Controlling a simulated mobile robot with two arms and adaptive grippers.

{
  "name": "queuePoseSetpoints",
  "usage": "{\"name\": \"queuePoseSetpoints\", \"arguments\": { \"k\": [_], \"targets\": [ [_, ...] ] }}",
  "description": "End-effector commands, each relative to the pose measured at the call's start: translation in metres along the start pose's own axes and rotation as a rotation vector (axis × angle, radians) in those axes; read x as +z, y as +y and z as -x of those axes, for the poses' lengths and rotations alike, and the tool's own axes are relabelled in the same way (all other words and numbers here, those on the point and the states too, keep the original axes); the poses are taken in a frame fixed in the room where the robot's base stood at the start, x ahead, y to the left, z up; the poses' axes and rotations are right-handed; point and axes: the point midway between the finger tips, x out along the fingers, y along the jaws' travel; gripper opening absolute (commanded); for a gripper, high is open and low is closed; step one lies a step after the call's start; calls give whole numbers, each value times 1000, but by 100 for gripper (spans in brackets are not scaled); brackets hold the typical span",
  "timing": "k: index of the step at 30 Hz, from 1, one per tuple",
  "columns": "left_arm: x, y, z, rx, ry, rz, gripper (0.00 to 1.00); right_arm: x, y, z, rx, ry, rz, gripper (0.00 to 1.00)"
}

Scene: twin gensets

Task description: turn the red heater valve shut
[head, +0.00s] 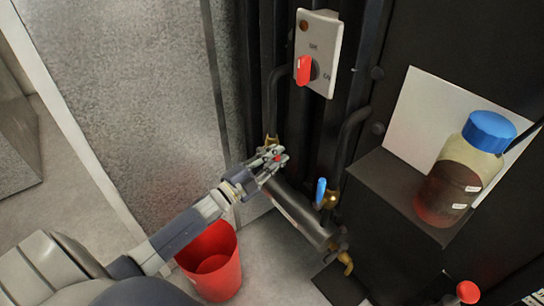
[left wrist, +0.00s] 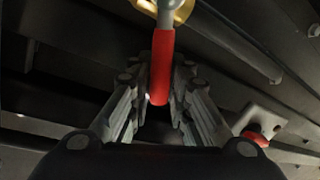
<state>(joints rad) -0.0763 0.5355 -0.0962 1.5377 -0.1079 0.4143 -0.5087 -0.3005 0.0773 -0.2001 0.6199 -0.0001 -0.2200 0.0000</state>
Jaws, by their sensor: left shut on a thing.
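The red heater valve handle (left wrist: 160,68) hangs between the two fingers of my left gripper (left wrist: 162,80) in the left wrist view, below a brass fitting (left wrist: 172,8). In the head view my left gripper (head: 273,158) is at the brass fitting at the upper end of the grey cylinder (head: 297,211). It is shut on the red handle. Only a speck of red shows between the fingers there, so the handle's angle is mostly hidden. My right gripper is not in view.
A blue-handled valve (head: 320,190) sits close to the right of my left gripper. A red bucket (head: 212,262) stands on the floor below my left arm. A panel with a red switch (head: 304,69) is above. A blue-capped bottle (head: 459,177) stands on a black ledge at right.

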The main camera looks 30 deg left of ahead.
Motion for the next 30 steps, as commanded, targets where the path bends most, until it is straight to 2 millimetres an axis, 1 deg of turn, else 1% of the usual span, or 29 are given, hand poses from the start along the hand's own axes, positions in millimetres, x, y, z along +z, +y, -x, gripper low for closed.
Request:
{"name": "queuePoseSetpoints", "arguments": {
  "k": [1,6,12,20,30],
  "targets": [
    [3,12,3,4,7,-40,0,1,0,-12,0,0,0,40],
    [4,22,5,5,34,-177,0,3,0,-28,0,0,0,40],
    [6,30,7,5,59,-302,0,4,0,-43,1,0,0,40],
    [7,35,8,6,78,-393,0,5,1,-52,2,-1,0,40],
    [8,36,8,8,84,-423,0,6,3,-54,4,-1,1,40]
  ]
}}
